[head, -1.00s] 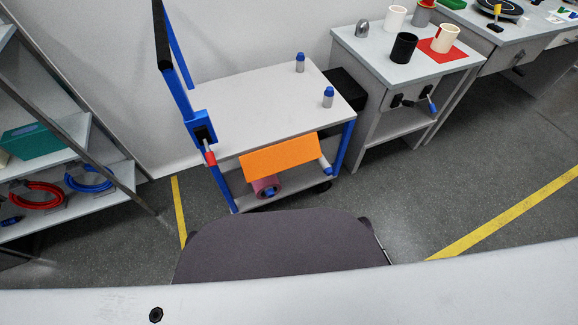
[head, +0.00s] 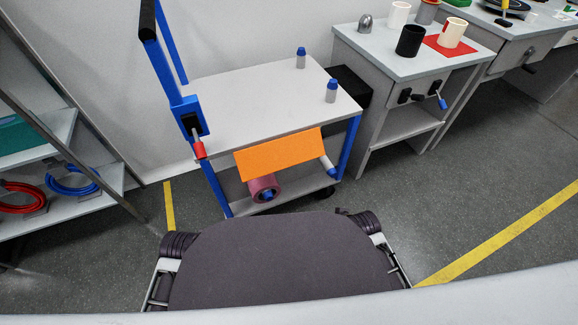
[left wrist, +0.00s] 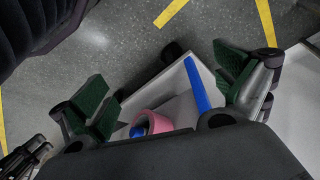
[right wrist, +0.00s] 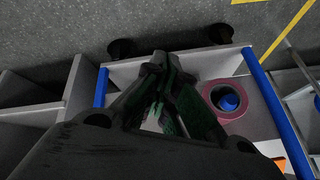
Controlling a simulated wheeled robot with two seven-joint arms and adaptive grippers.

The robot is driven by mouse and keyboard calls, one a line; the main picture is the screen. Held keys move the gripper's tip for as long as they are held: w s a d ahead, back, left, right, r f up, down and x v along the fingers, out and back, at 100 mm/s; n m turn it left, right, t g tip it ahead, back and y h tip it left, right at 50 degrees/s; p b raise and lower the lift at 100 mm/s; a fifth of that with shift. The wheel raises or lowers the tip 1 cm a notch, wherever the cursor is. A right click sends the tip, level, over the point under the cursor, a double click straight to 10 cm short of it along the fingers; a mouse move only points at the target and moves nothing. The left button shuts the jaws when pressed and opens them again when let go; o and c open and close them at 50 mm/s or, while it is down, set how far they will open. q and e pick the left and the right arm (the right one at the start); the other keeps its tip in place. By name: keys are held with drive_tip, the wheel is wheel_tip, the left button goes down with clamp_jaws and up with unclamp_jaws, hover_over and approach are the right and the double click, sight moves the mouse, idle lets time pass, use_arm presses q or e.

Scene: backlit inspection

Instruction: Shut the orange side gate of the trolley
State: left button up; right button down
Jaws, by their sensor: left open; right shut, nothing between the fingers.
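The trolley (head: 250,112) has a grey top, blue posts and a lower shelf. Its orange side gate (head: 280,153) shows as a slanted panel on the near side, just below the top. A small orange piece (right wrist: 280,162) shows at the lower right of the right wrist view. A red-ended lever (head: 198,149) is on the left post. My left gripper (left wrist: 165,98) is open and empty, with the trolley's lower part and a blue post behind it. My right gripper (right wrist: 160,62) is shut and empty, over the trolley's shelf. Neither gripper shows in the head view.
A pink roll (head: 263,189) lies on the lower shelf. Two blue-capped bottles (head: 331,91) stand on the trolley top. A side table (head: 375,65) with cups is at right, a rack (head: 75,205) with cable coils at left. Floor between is clear.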

drive_tip(key=w+a+r+m+t+y+b, duration=0.2)
drive_tip(key=w+a+m+t+y+b, duration=0.55)
drive_tip(key=w+a+m, duration=0.85)
use_arm(q)
drive_tip(key=s+d+f+t+h+p, duration=0.1)
drive_tip(key=d+f+t+h+p, duration=0.2)
drive_tip(key=d, duration=0.5)
wheel_tip(320, 180, down, 3)
drive_tip(key=shift+d+r+n+h, duration=0.1)
drive_tip(key=shift+d+n+h, duration=0.15)
drive_tip(key=shift+h, duration=0.25)
use_arm(e)
drive_tip(key=s+d+m+t+h, duration=0.2)
drive_tip(key=d+m+t, duration=0.5)
drive_tip(key=m, duration=0.7)
drive_tip(key=shift+r+m+t, duration=0.2)
drive_tip(key=shift+m+t, duration=0.2)
drive_tip(key=shift+t, duration=0.25)
